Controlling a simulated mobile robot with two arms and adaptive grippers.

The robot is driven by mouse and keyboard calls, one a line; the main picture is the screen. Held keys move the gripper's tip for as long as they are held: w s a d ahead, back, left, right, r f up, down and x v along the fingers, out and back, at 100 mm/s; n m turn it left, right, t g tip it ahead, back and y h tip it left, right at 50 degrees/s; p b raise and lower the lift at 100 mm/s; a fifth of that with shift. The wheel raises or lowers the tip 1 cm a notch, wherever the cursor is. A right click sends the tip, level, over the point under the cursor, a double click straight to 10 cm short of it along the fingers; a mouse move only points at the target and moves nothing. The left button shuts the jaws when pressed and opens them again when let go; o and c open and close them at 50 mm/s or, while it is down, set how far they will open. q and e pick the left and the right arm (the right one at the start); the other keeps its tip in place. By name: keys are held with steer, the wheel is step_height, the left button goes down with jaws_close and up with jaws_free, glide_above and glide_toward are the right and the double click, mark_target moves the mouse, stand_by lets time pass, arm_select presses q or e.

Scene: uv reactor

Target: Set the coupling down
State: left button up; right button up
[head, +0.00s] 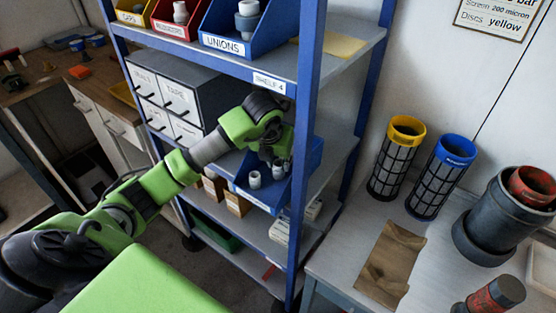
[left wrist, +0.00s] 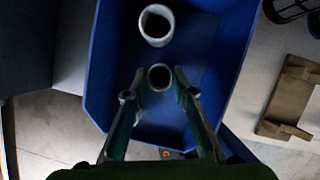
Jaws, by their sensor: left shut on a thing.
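A grey coupling (left wrist: 160,77) is between the fingertips of my left gripper (left wrist: 153,80), seen end-on in the left wrist view. The gripper is shut on it, over the blue bin (left wrist: 105,75); whether the coupling touches the bin floor I cannot tell. A second pale coupling (left wrist: 156,25) stands in the bin, apart from the held one. In the head view my left gripper (head: 278,163) reaches into the blue bin (head: 252,197) on the middle shelf, with a pale coupling (head: 254,180) to its left. My right gripper is not in view.
Blue shelf posts (head: 303,150) stand close to the right of the arm. Grey drawers (head: 172,95) are to the left, and the upper shelf holds a blue UNIONS bin (head: 225,42). Filter cartridges (head: 397,160) stand on the table at right.

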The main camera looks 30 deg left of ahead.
arm_select(q)
steer(key=o, duration=0.9)
steer(key=shift+f, duration=0.1)
steer(key=b+v, duration=0.2)
steer(key=v, duration=0.6)
steer(key=shift+f, duration=0.1)
